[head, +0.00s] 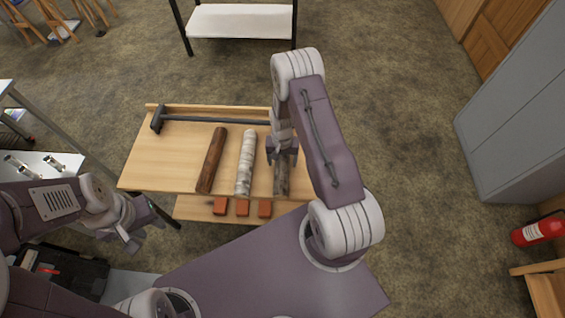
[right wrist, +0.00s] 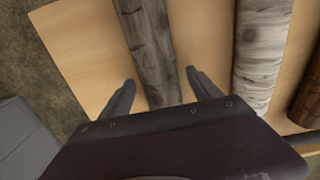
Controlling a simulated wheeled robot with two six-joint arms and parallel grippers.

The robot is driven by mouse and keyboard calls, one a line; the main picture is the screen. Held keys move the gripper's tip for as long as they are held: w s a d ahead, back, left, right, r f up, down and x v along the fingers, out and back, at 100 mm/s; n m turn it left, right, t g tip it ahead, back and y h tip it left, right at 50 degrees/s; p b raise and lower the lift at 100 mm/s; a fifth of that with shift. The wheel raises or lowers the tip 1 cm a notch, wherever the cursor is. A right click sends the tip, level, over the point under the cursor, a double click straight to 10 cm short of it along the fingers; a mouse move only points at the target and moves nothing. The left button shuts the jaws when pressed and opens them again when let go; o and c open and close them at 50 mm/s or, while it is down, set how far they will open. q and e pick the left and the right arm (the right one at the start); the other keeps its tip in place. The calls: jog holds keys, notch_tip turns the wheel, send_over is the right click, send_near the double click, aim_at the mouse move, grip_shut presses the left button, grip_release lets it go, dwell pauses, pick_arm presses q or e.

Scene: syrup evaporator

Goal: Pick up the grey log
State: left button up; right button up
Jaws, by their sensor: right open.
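The grey log (head: 281,182) lies on the wooden table, the rightmost of three logs, partly hidden under my right gripper (head: 283,154). In the right wrist view the grey log (right wrist: 151,50) runs between the two spread fingers of my right gripper (right wrist: 160,82), with a gap to the fingers. The right gripper is open and empty; whether its fingertips are down to the log's sides is unclear. My left gripper (head: 136,226) hangs off the table's left front, away from the logs; its jaw opening is not clear.
The white birch log (head: 245,165) and the brown log (head: 212,160) lie left of the grey one on the table (head: 150,160). A long-handled hammer (head: 205,120) lies along the back edge. Red blocks (head: 242,208) sit at the front. A grey cabinet (head: 515,110) stands right.

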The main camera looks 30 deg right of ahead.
aim_at(285, 160)
jog(key=shift+r, duration=0.1)
grip_shut()
jog(key=shift+r, duration=0.35)
jog(key=r, duration=0.4)
jog(key=shift+s+d+p, duration=0.3)
jog(key=shift+s, duration=0.05)
jog(key=s+d+r, duration=0.6)
jog(key=s, duration=0.3)
jog(key=shift+r+p, duration=0.15)
jog(key=shift+p, duration=0.2)
